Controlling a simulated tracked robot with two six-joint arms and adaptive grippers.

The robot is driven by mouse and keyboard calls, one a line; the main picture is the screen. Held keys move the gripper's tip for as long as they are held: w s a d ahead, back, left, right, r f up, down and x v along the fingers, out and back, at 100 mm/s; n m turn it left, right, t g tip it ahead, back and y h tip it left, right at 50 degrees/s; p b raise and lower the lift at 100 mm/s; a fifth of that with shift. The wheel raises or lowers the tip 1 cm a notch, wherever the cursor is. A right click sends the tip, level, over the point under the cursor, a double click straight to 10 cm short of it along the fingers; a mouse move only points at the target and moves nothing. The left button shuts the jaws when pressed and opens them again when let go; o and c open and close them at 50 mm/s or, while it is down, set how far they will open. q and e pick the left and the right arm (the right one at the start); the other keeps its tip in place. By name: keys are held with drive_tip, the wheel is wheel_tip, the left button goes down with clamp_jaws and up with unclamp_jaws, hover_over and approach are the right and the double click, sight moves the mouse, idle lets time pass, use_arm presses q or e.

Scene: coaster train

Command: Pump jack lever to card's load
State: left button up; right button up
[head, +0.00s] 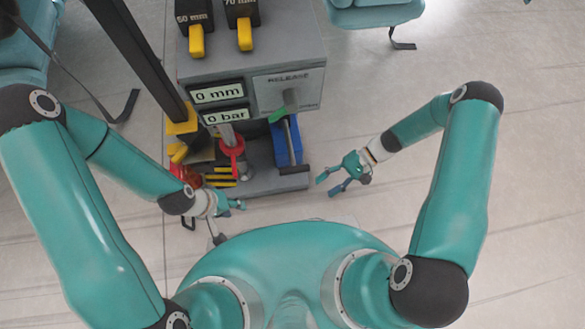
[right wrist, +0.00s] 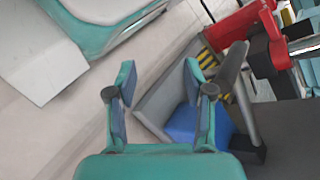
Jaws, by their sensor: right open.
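The pump lever (head: 288,140) is a thin grey bar with a black grip (head: 293,169), beside a blue pump body (head: 281,146) low on the grey rig. In the right wrist view the black grip (right wrist: 234,66) shows just right of my gripper, and the blue body (right wrist: 203,124) lies behind the fingers. My right gripper (head: 328,186) is open and empty, a little right of the grip and apart from it. My left gripper (head: 239,205) is near the rig's lower front; its opening is too small to judge. The displays read "0 mm" (head: 218,93) and "0 bar" (head: 225,116). I cannot make out the card.
A red jack part (head: 231,148) stands left of the blue pump. A RELEASE panel (head: 289,92) with a green-tipped handle is above it. Black blocks with yellow ends (head: 196,40) sit on top, marked 50 mm and 70 mm.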

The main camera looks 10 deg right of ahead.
drive_tip(key=w+d+r+t+y+b, duration=0.2)
drive_tip(key=w+d+t+y, duration=0.2)
drive_tip(key=w+d+y, duration=0.25)
drive_tip(key=shift+m, duration=0.4)
drive_tip(key=a, duration=1.1)
drive_tip(key=s+a+b, duration=0.1)
drive_tip(key=a, duration=0.4)
drive_tip(key=shift+a+f, duration=0.2)
drive_tip(key=shift+a, duration=0.15)
clamp_jaws()
drive_tip(key=shift+d, duration=0.15)
